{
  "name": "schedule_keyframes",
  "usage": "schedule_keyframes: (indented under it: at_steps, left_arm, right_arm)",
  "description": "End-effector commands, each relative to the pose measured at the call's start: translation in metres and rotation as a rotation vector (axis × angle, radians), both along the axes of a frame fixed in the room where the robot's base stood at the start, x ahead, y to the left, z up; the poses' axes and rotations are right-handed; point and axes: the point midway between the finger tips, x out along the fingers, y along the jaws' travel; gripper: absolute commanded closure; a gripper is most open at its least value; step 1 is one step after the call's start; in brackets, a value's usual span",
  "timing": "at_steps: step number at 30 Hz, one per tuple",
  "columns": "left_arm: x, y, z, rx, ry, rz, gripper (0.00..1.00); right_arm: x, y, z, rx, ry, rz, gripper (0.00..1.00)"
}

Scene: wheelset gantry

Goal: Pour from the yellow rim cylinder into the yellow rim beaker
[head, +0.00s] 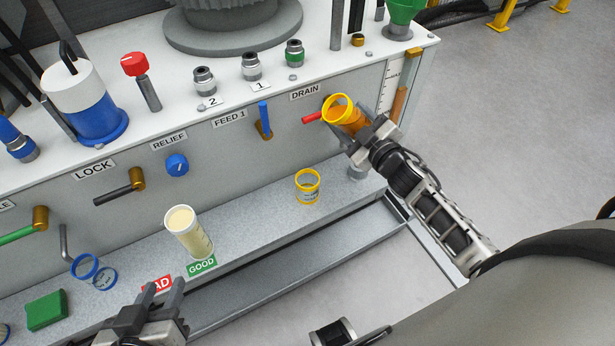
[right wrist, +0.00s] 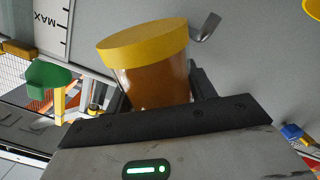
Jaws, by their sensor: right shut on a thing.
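The yellow rim cylinder (head: 347,114) holds amber liquid and is gripped by my right gripper (head: 362,134) in front of the panel, just right of the red drain handle. It leans to the upper left in the head view. The right wrist view shows its yellow rim (right wrist: 143,40) and amber body between the fingers. The yellow rim beaker (head: 307,187) stands upright on the grey ledge, below and left of the cylinder, apart from it; it looks clear. My left gripper (head: 158,296) is at the lower left, with its fingers apart and nothing seen between them.
A cream-filled beaker (head: 188,232) stands behind the green GOOD label (head: 202,265). Blue rim containers (head: 87,267) and a green block (head: 47,310) are at the ledge's left. The drain handle (head: 312,118) and blue feed lever (head: 264,120) stick out of the panel.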

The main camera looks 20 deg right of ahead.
Motion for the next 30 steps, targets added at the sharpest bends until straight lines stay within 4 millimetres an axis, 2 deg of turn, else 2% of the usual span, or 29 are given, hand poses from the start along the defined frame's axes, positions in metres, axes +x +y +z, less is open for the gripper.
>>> schedule_keyframes:
  at_steps: [30]
  left_arm:
    - [-0.0008,0.0003,0.0000,0.001,0.008,0.001,0.64]
  right_arm:
    - [0.0004,-0.0004,0.0075,-0.072,0.003,0.001,0.78]
